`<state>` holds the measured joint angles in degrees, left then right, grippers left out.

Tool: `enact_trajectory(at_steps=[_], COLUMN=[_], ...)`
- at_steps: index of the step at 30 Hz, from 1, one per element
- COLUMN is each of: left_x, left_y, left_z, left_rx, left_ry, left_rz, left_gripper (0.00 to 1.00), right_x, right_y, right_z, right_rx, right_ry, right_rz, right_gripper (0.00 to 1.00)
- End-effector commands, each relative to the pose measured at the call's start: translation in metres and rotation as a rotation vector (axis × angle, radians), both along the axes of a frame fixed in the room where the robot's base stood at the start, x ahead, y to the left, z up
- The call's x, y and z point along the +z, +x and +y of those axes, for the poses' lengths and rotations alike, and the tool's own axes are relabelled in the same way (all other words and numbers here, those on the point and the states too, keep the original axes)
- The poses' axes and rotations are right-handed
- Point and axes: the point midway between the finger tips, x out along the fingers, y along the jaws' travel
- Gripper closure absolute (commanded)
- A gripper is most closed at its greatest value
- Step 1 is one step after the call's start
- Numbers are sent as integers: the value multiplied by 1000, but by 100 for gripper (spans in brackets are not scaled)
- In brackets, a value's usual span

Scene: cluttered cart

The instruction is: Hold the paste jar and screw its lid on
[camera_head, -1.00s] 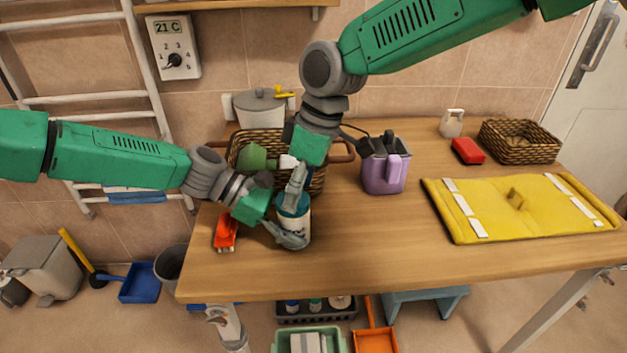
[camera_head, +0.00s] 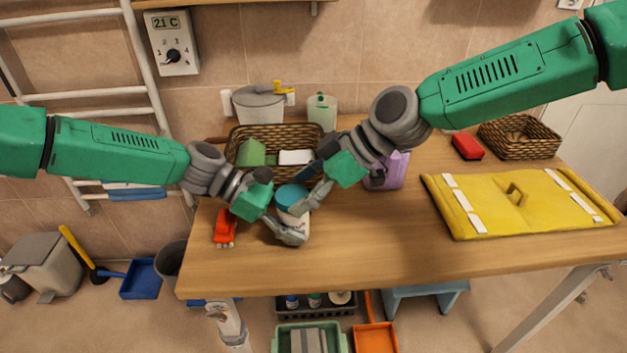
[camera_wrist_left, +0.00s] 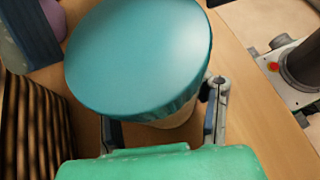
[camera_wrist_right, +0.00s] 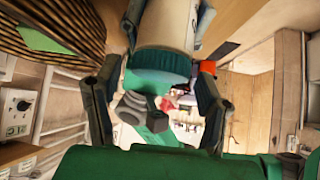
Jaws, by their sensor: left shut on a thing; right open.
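The white paste jar (camera_head: 297,222) stands upright near the table's left front. Its teal lid (camera_head: 291,197) sits on top; I cannot tell how tightly it is threaded. My left gripper (camera_head: 290,234) is shut around the jar's body, below the lid. In the left wrist view the lid (camera_wrist_left: 138,60) hides most of the jar. My right gripper (camera_head: 303,194) is open at the lid, coming in from the right. In the right wrist view the lid (camera_wrist_right: 157,66) lies between the spread fingers (camera_wrist_right: 155,85), with the jar beyond; contact is unclear.
A wicker basket (camera_head: 232,150) stands behind the jar, and a purple jug (camera_head: 397,172) is behind the right gripper. A red-orange object (camera_head: 225,227) lies left of the jar. A yellow mat (camera_head: 530,215) lies at the right. The front middle of the table is clear.

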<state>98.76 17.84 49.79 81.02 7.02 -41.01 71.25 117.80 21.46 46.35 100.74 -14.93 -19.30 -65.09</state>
Motion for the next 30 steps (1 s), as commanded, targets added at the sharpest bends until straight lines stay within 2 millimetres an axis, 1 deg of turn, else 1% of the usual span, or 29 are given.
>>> enact_trajectory(at_steps=[3, 6, 17, 22, 30], left_x=[0, 0, 0, 0, 0], left_y=[0, 0, 0, 0, 0], left_z=[0, 0, 0, 0, 0], left_rx=[0, 0, 0, 0, 0], left_ry=[0, 0, 0, 0, 0], left_rz=[0, 0, 0, 0, 0], left_gripper=[94, 94, 94, 94, 94], right_x=[-7, -11, -11, -5, 12], right_y=[0, 1, 1, 1, 1], right_z=[8, 11, 11, 11, 11], right_rx=[2, 1, 0, 0, 1], right_ry=[-1, -1, -1, 0, -1], right_rz=[1, 1, 2, 0, -1], right_gripper=[36, 36, 36, 36, 36])
